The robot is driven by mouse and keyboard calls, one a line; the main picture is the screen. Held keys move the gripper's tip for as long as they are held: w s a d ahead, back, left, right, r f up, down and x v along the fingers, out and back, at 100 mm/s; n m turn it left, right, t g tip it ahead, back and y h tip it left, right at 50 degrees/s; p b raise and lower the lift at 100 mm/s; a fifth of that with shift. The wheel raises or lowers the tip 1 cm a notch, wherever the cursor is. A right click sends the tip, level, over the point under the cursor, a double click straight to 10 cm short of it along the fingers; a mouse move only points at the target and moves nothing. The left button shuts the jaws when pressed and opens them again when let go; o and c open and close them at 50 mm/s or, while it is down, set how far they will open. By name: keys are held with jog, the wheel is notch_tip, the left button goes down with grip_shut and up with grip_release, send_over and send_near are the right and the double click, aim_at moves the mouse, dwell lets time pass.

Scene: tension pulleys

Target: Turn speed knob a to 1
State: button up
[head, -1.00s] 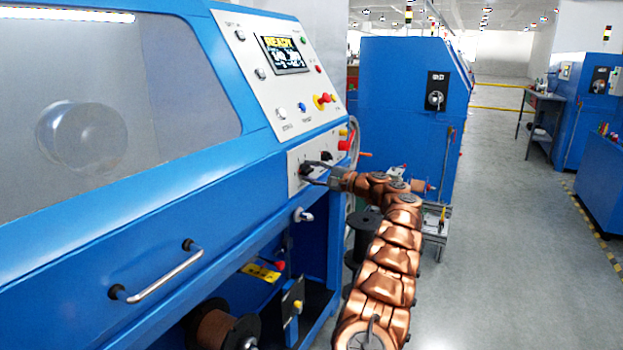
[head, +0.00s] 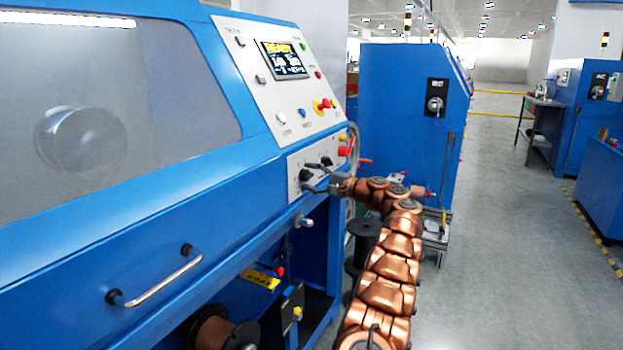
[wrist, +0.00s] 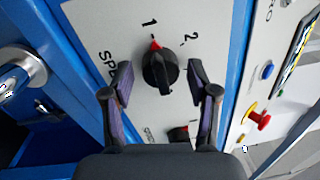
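The black speed knob (wrist: 161,72) sits on a pale panel in the wrist view, with the marks "1" and "2" above it. Its red pointer end is turned toward the "1". The label beside it is partly hidden by a finger and starts "SP". My gripper (wrist: 165,90) is open, its two fingers on either side of the knob's lower part, with a visible gap to each side. In the head view my gripper (head: 318,184) is at the small panel, just by the black knob (head: 306,175). I cannot tell there whether it touches.
A metal handle (wrist: 20,75) is at left. The aisle floor (head: 500,220) at right is clear.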

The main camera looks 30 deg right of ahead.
dwell(0.3)
jog(key=v, duration=1.2)
jog(key=shift+d, duration=0.1)
